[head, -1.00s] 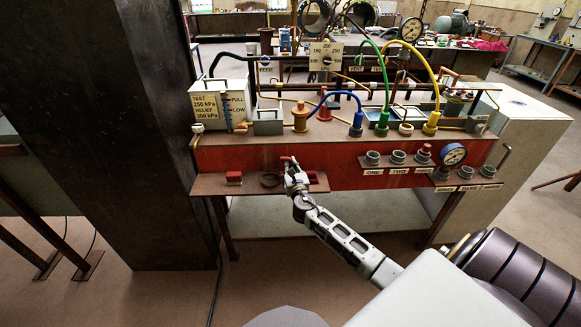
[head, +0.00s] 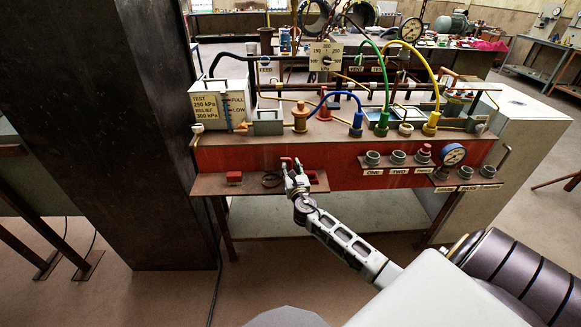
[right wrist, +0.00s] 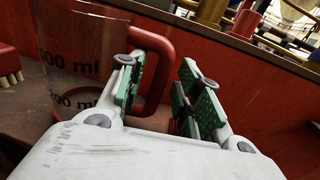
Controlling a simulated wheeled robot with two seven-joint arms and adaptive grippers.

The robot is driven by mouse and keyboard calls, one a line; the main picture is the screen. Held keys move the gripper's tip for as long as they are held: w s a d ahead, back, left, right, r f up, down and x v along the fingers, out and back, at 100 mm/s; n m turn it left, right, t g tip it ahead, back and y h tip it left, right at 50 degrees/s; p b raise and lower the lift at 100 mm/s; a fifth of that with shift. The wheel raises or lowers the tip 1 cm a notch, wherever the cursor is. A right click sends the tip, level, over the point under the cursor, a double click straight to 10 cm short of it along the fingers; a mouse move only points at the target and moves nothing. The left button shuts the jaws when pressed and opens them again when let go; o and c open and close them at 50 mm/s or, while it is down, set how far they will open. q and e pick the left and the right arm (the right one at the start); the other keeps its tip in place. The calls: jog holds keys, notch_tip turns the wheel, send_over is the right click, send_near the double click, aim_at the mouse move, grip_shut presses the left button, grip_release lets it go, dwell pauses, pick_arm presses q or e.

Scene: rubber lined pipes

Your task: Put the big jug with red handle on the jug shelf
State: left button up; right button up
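The big jug (right wrist: 75,60) is clear, with black "ml" markings and a red handle (right wrist: 160,75). In the head view only its dark ring-like outline (head: 271,181) is plain, on a small rusty ledge (head: 210,186) at the bench's front left. It looks upright. My right gripper (head: 296,166) is at the handle. In the right wrist view its green-padded fingers (right wrist: 162,95) are apart, with the handle's upright bar between them and the left finger close to the jug side. I cannot tell whether either pad touches. My left gripper is out of view. No ledge is labelled as the jug shelf.
A red brush (head: 234,177) lies left of the jug on the ledge. The red bench front (head: 340,167) is close behind. Grey sockets (head: 398,157) and a gauge (head: 452,154) are to the right. Hoses and plugs crowd the bench top.

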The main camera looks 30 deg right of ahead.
jog(key=v, duration=1)
jog(key=shift+s+a, duration=0.15)
jog(key=shift+s, duration=0.25)
dwell(0.7)
jog(key=s+f+m+g+y, duration=0.1)
jog(key=s+f+m+g, duration=0.25)
jog(key=f, duration=0.85)
jog(key=s+f+m+g+y, duration=0.15)
jog(key=s+f+m, duration=0.35)
jog(key=f, duration=0.8)
jog(key=s+f+m+g+y, duration=0.1)
jog(key=s+f+m+g, duration=0.25)
jog(key=f, duration=0.85)
jog(key=s+a+f+m+g+y, duration=0.1)
jog(key=s+a+f+m+g, duration=0.2)
jog(key=s+f+m, duration=0.5)
jog(key=s+a+f+m+g+y, duration=0.2)
jog(key=s+a+f+m, duration=0.3)
jog(key=s, duration=1.7)
notch_tip(320, 180, down, 9)
jog(key=m+g, duration=0.1)
jog(key=m, duration=0.3)
jog(key=shift+a, duration=0.15)
jog(key=shift+s, duration=0.1)
